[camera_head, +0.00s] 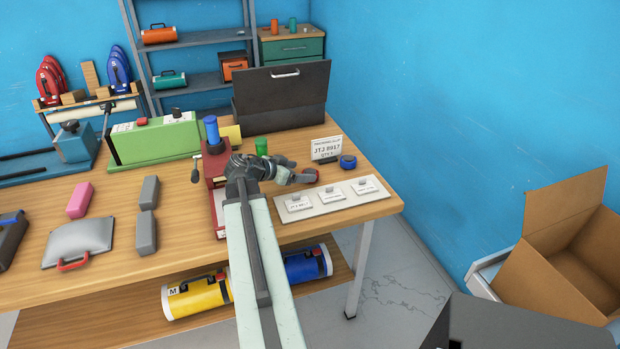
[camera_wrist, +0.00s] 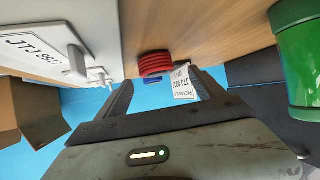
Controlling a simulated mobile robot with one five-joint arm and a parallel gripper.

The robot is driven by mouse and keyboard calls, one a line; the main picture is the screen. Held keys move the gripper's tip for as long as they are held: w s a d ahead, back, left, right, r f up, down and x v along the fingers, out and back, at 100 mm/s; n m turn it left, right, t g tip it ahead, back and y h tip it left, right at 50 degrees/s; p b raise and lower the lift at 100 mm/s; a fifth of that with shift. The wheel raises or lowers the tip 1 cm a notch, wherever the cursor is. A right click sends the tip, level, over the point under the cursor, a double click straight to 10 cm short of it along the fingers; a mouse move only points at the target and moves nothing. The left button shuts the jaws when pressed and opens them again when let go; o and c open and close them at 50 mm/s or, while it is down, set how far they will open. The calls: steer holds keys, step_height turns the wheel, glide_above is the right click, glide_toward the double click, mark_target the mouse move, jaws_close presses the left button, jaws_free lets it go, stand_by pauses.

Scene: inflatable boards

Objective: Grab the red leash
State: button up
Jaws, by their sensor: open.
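The red leash is a small ribbed coil (camera_wrist: 155,63) on the table, ahead of my gripper in the wrist view and between the lines of its two fingers. In the head view only a bit of the red coil (camera_head: 314,171) shows at the tip of my gripper (camera_head: 302,178), which hides the rest. My gripper (camera_wrist: 160,80) is open, with a dark finger on each side and nothing held. A blue coil (camera_head: 347,161) lies on the table just beyond the red one.
A white board with several tags (camera_head: 337,196) lies right of my gripper in the head view. A lettered card (camera_head: 326,149) stands behind the coils. A green cylinder (camera_head: 262,146) stands left of them, large in the wrist view (camera_wrist: 302,60). An open cardboard box (camera_head: 565,250) sits right of the table.

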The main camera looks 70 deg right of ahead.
mark_target(309, 172)
steer(key=b+x, duration=0.2)
steer(key=x, duration=0.3)
steer(key=shift+s+a+f+b, duration=0.1)
steer(key=shift+f+b, duration=0.1)
steer(key=shift+b, duration=0.15)
steer(key=shift+s, duration=0.1)
steer(key=shift+r, duration=0.15)
steer(key=c, duration=1.5)
step_height(309, 172, up, 10)
steer(key=p, duration=1)
steer(key=shift+r+p, duration=0.15)
steer(key=shift+p, duration=0.2)
